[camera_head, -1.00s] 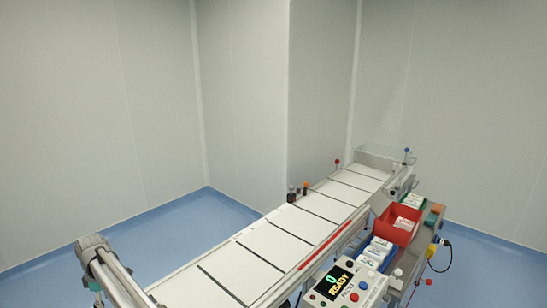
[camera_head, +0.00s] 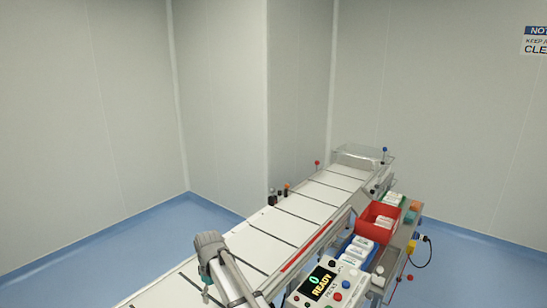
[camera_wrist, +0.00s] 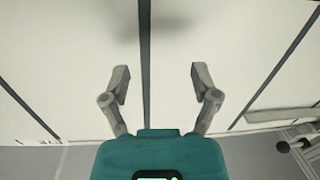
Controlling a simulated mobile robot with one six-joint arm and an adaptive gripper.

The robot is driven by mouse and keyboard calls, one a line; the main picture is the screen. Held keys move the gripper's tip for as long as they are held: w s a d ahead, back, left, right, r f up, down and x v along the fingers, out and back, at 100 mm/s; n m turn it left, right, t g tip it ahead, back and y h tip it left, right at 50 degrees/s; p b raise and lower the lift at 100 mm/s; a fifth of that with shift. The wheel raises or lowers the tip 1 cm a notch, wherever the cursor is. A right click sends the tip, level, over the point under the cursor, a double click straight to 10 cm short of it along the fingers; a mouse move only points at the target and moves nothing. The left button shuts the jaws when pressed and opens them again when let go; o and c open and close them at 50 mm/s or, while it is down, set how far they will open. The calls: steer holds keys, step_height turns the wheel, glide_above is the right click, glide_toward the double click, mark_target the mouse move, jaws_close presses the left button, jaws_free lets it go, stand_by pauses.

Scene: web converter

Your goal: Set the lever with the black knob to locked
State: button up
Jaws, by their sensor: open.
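My gripper (camera_wrist: 160,82) is open and empty in the wrist view, its two fingers apart above the white panelled belt (camera_wrist: 80,60). A small dark round knob (camera_wrist: 283,147) on a short grey rod shows at the lower right of the wrist view, apart from my fingers. It may be the black knob, but I cannot tell for sure. In the head view my gripper (camera_head: 205,292) is small, over the near left part of the belt. Small dark parts (camera_head: 272,199) stand at the belt's far left edge; I cannot tell whether one is the lever.
A control box (camera_head: 318,285) reading "0 READY" stands at the belt's near right. A red bin (camera_head: 376,220) and white packs (camera_head: 357,250) lie along the right side. A red knob (camera_head: 317,163) and a blue knob (camera_head: 385,150) stand at the far end.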

steer(key=s+d+m, duration=0.4)
steer(key=d, duration=0.8)
steer(key=s+d+m, duration=0.4)
steer(key=d, duration=0.8)
steer(key=s+d+m+t, duration=0.1)
steer(key=s+d+m, duration=0.2)
steer(key=d, duration=0.9)
steer(key=shift+s+d+m, duration=0.2)
steer(key=shift+s+m, duration=0.2)
steer(key=shift+s, duration=0.25)
steer(key=c, duration=0.3)
steer(key=shift+a, duration=0.1)
